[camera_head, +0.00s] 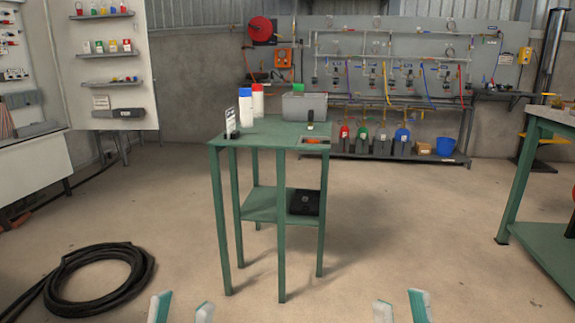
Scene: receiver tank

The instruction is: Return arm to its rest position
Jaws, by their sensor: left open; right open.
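My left gripper (181,309) shows at the bottom edge of the head view, left of centre. Its two fingertips stand apart with nothing between them. My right gripper (401,308) shows at the bottom edge, right of centre, also open and empty. Only the fingertips of both are in view; the arms behind them are hidden below the frame. Both grippers appear in front of the green table (262,140), apart from it.
The table carries bottles (258,103) and a grey bin (304,107); a black case (304,202) lies on its lower shelf. A coiled black hose (98,285) lies at left. Another green table (540,240) stands at right. Floor between is clear.

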